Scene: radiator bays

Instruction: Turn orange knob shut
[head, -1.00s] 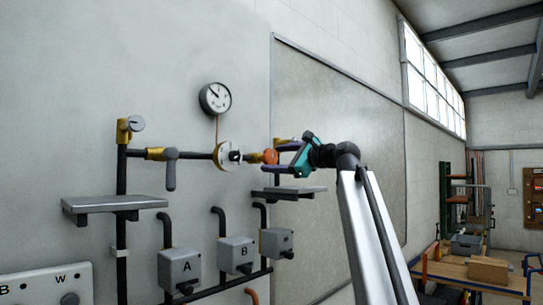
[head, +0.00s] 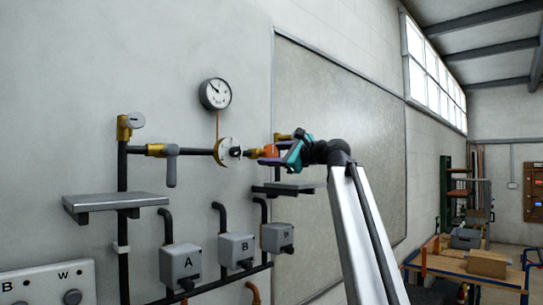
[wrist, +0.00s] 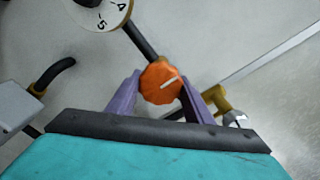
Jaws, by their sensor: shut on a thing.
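The orange knob (wrist: 161,83) is a faceted dial with a white line on its face, on the dark pipe along the wall. In the wrist view the line points to the right and slightly up. In the head view the knob (head: 271,151) is partly hidden by my gripper. My gripper (wrist: 161,92) has its two purple fingers on either side of the knob, shut on it. My gripper (head: 268,157) also shows in the head view, reaching in from the right.
A white dial (head: 228,152) is left of the knob, a gauge (head: 215,95) above it. A lever valve (head: 171,166) is further left. Shelves (head: 115,203) and grey boxes marked A (head: 180,266) and B (head: 237,251) are below. A workbench (head: 465,267) stands at right.

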